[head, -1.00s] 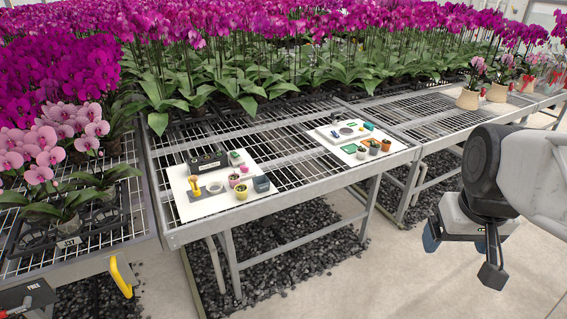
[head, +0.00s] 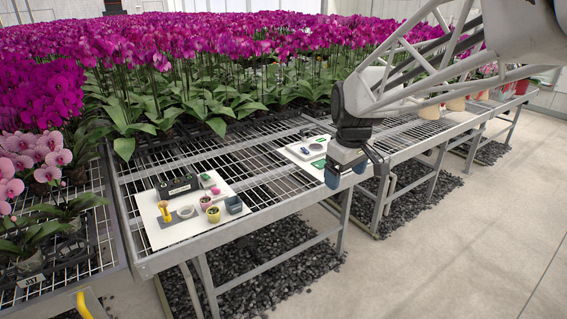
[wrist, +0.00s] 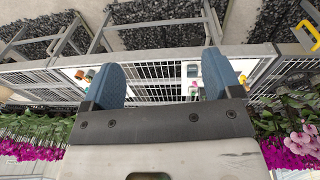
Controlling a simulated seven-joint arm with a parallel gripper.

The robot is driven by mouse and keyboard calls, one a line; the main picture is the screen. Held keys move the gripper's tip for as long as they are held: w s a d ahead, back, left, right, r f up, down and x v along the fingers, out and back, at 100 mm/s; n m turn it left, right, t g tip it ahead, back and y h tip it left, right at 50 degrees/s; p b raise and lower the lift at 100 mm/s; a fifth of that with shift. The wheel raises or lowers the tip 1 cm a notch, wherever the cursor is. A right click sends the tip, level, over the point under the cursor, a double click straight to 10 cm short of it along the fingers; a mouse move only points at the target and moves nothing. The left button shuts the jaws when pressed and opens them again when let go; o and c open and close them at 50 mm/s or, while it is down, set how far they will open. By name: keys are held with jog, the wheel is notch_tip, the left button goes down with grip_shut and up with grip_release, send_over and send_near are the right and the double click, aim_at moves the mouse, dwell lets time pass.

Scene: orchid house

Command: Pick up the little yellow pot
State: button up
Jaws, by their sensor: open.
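The little yellow pot (head: 213,214) stands near the front edge of the left white board (head: 160,236), with a plant or filling in its top. My gripper (head: 345,176) is well to the right of it, above the bench's front edge near the right white board. In the wrist view my gripper's two blue fingers stand wide apart with nothing between them (wrist: 165,78). The left board (wrist: 212,66) shows there partly behind the right finger. I cannot make out the yellow pot in that view.
Beside the pot are a reddish pot (head: 205,203), a blue-grey container (head: 234,204), a white ring-shaped dish (head: 186,212) and a yellow-handled tool (head: 164,210). A black tray (head: 178,187) stands behind. Tall orchids fill the back. Bare mesh lies between the boards.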

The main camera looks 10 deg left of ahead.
jog(key=w+a+f+n, duration=0.4)
jog(key=w+a, duration=0.6)
jog(key=a, duration=0.1)
jog(key=n+g, duration=0.2)
jog(key=n, duration=0.8)
send_over(213, 212)
notch_tip(213, 212, down, 26)
jog(key=shift+d+r, duration=0.15)
jog(key=shift+r, duration=0.1)
jog(key=shift+a+f, duration=0.15)
jog(key=shift+a, duration=0.05)
jog(key=shift+f, duration=1.3)
jog(key=shift+f, duration=0.15)
